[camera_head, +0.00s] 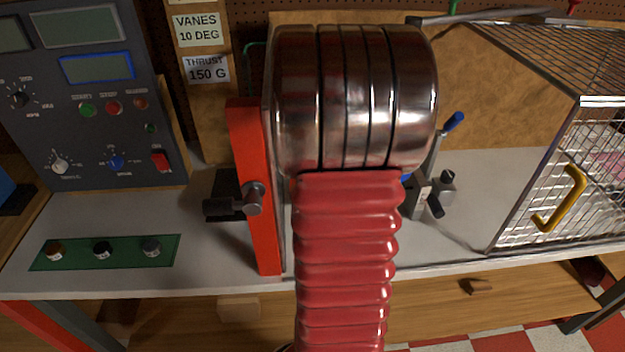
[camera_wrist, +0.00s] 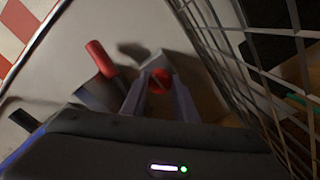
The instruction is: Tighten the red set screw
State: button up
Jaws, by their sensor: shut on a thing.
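The red set screw (camera_wrist: 159,80) shows in the wrist view as a small round red head with a line across it. My gripper (camera_wrist: 157,86) has its two grey fingers on either side of the screw and is shut on it. The finger contact is partly dark and hard to see in detail. In the head view, the screw and my gripper are hidden behind my arm.
A red upright post (camera_head: 254,185) and a control panel (camera_head: 85,95) stand left.

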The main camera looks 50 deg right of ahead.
jog(key=shift+s, duration=0.1)
dwell(0.3)
jog(key=o, duration=1.1)
jog(key=shift+c, duration=0.2)
notch_tip(320, 180, up, 14)
jog(key=shift+f, duration=0.15)
dwell(0.4)
